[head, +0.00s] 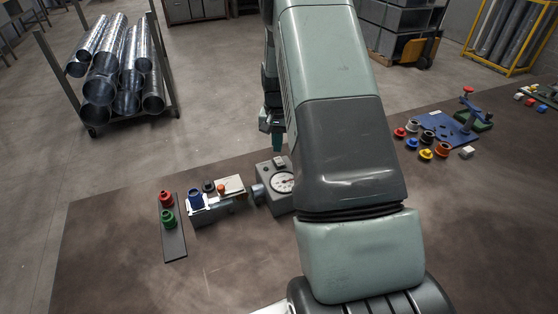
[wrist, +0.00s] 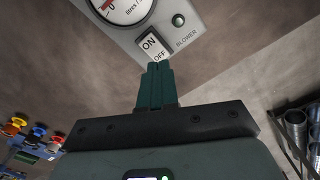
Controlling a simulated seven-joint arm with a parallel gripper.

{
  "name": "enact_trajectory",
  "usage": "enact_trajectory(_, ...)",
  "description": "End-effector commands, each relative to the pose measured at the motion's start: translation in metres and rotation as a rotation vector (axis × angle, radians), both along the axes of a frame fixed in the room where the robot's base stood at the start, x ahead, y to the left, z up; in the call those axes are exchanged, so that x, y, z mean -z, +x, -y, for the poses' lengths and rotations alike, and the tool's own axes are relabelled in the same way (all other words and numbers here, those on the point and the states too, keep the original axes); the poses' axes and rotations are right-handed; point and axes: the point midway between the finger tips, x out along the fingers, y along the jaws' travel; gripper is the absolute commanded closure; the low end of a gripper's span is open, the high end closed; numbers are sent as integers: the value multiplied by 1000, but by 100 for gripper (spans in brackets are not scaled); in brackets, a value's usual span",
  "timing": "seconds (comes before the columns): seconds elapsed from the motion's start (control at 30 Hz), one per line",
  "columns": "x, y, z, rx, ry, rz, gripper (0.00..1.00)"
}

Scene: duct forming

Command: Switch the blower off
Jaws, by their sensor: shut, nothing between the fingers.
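The blower unit is a grey box (head: 268,200) on the table, with a round dial (head: 283,182). In the wrist view its panel (wrist: 192,28) is labelled BLOWER and carries a white rocker switch (wrist: 150,44) marked ON and OFF. A small round green lamp (wrist: 178,20) sits beside the switch; I cannot tell if it is lit. My gripper (wrist: 157,68) is shut and empty, its green fingertips at the OFF end of the switch and partly covering it. I cannot tell if they touch. In the head view my gripper (head: 277,143) is just behind the box.
Left of the box stands a grey fixture (head: 217,208) with blue and black parts. A dark strip (head: 173,238) holds red and green pieces. A blue plate (head: 445,128) with coloured knobs is at the right. A cart of metal ducts (head: 118,70) stands beyond the table.

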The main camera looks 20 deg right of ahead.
Motion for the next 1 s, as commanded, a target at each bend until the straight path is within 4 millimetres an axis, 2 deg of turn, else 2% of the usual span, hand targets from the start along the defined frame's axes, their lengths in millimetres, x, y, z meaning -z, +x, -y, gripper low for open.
enact_trajectory(0.4, -33, 0, 0, 0, 0, 1, 100)
enact_trajectory(1.0, -40, 0, -1, -2, -1, 3, 100)
